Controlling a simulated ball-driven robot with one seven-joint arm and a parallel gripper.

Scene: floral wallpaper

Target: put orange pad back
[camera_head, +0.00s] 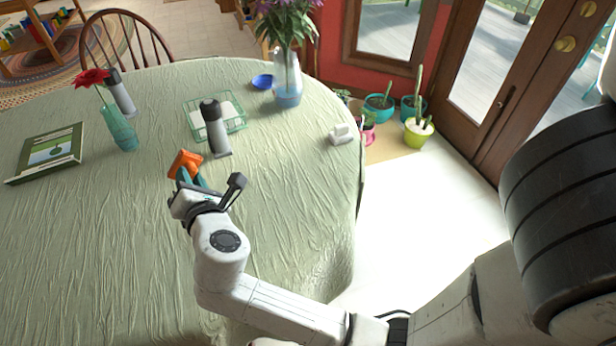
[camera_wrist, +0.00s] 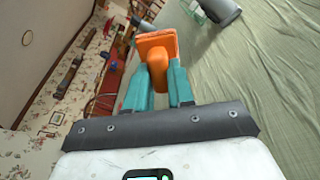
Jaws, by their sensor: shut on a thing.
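The orange pad (camera_head: 185,163) is held at the end of my gripper (camera_head: 187,180), above the near middle part of the table. In the wrist view the pad (camera_wrist: 157,46) sits between the tips of the two teal fingers of my gripper (camera_wrist: 160,75), which are shut on it. The pad has a broad orange plate and a narrower part that the fingers grip. A wire basket (camera_head: 236,124) with pale contents stands behind the pad, to its right.
A grey-black bottle (camera_head: 214,130) stands just right of the pad. A teal vase (camera_head: 121,132) with a red flower, another bottle (camera_head: 120,95) and a framed picture (camera_head: 48,152) stand left. A flower vase (camera_head: 287,80), blue dish (camera_head: 262,81) and white object (camera_head: 341,134) are farther right. The near tablecloth (camera_head: 110,260) is bare.

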